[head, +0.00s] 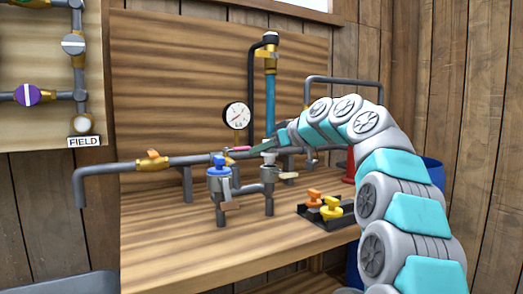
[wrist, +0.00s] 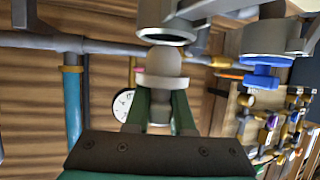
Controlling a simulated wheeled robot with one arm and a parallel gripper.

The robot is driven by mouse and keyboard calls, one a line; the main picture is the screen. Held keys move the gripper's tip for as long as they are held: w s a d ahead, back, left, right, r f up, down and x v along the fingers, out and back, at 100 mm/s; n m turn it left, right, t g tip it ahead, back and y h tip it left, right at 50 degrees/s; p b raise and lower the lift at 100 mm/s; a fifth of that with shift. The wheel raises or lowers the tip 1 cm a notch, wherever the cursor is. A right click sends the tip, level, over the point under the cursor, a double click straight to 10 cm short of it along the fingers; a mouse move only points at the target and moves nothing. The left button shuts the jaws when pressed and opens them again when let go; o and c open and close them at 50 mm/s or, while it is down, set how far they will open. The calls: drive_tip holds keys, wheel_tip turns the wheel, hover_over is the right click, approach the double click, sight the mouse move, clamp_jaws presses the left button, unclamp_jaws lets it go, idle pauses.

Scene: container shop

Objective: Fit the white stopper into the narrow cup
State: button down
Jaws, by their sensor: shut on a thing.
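The white stopper (wrist: 168,72) is between the green fingers of my gripper (wrist: 160,108) in the wrist view, and the gripper is shut on it. The stopper's end points at the open mouth of a grey cup (wrist: 168,33). It is very close to the rim, and I cannot tell whether they touch. In the head view my gripper (head: 281,141) is above this cup (head: 269,174), with the stopper (head: 269,158) just over its mouth. A neighbouring cup (head: 219,184) to the left has a blue stopper (head: 219,165) in it.
A black tray (head: 305,212) with orange (head: 314,196) and yellow (head: 331,206) stoppers stands to the right on the wooden bench (head: 160,255). Grey pipes, a gauge (head: 237,115) and a blue upright tube (head: 270,100) stand behind the cups. The bench's front left is clear.

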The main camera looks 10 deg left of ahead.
sight(276, 154)
drive_tip(key=shift+f+b, duration=1.45)
drive_tip(key=shift+b, duration=0.1)
idle(1.3)
drive_tip(key=c, duration=0.7)
unclamp_jaws()
drive_tip(key=shift+r, duration=0.1)
drive_tip(key=v, duration=0.7)
drive_tip(key=shift+s+d+r, duration=0.15)
drive_tip(key=shift+s+d, duration=0.1)
